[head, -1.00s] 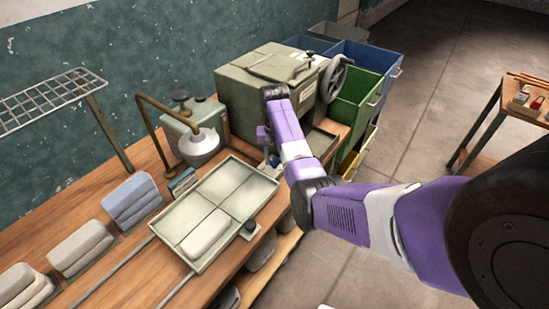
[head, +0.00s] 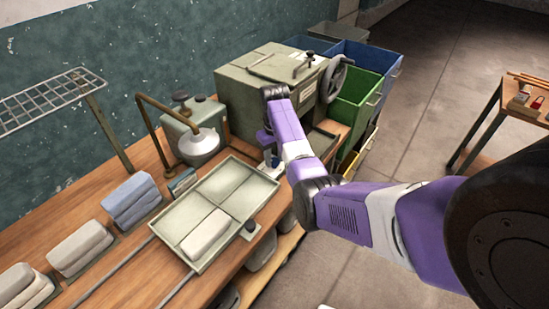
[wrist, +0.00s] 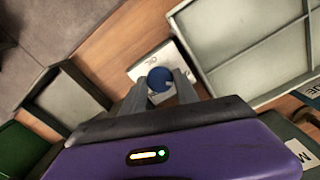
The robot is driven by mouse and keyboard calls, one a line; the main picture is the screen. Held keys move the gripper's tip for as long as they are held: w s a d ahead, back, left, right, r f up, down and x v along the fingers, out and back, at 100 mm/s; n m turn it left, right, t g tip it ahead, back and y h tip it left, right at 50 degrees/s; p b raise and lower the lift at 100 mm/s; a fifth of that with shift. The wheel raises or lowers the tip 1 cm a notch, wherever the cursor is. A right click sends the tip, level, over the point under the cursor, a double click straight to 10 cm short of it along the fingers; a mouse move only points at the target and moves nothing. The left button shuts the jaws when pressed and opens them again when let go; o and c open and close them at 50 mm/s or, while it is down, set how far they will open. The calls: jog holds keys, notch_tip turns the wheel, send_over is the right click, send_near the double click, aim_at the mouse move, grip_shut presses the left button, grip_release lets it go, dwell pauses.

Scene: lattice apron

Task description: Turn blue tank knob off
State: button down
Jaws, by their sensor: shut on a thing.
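The blue tank knob (wrist: 160,79) is round and shows in the wrist view, on a small pale plate with dark markings (wrist: 148,62). My gripper (wrist: 160,90) is over it, with one grey finger on each side, shut on the knob. In the head view my purple arm reaches over the bench, and my gripper (head: 270,155) is low beside the green-grey tank box. The knob itself is mostly hidden there by my wrist.
A divided tray (head: 220,195) holding a pale block lies left of my gripper. A green-grey box with a handwheel (head: 270,90) stands behind. Green and blue bins (head: 365,95) stand at the right.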

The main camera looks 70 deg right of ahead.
aim_at(275, 160)
jog(key=shift+r, duration=0.1)
jog(key=c, duration=0.9)
grip_release()
notch_tip(275, 160, up, 8)
jog(key=shift+f+b, duration=0.15)
jog(key=shift+b, duration=0.55)
